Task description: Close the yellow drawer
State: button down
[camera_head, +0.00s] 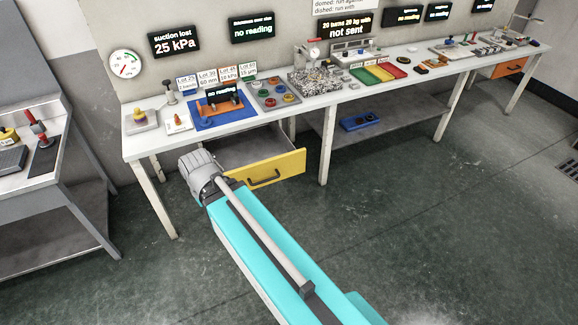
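The yellow drawer (290,164) is under the left part of the long workbench and stands pulled out. Its yellow front faces the room, with a dark bar handle (264,179) on it. The grey inside of the drawer shows behind the front, and I see nothing lying in the part that shows. My turquoise arm reaches up from the bottom of the picture, and its grey joint is just left of the drawer front. That joint covers the front's left end. I cannot make out my gripper or its fingers.
The long workbench (218,133) carries trays, small parts and signs. Its white legs (326,145) stand on both sides of the drawer. A blue item (360,122) lies on the lower shelf. An orange drawer (509,67) is at far right. A grey bench stands left. The right floor is clear.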

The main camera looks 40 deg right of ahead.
aim_at(260, 155)
jog(key=u, duration=0.1)
jog(key=i, duration=1)
jog(key=z, duration=0.05)
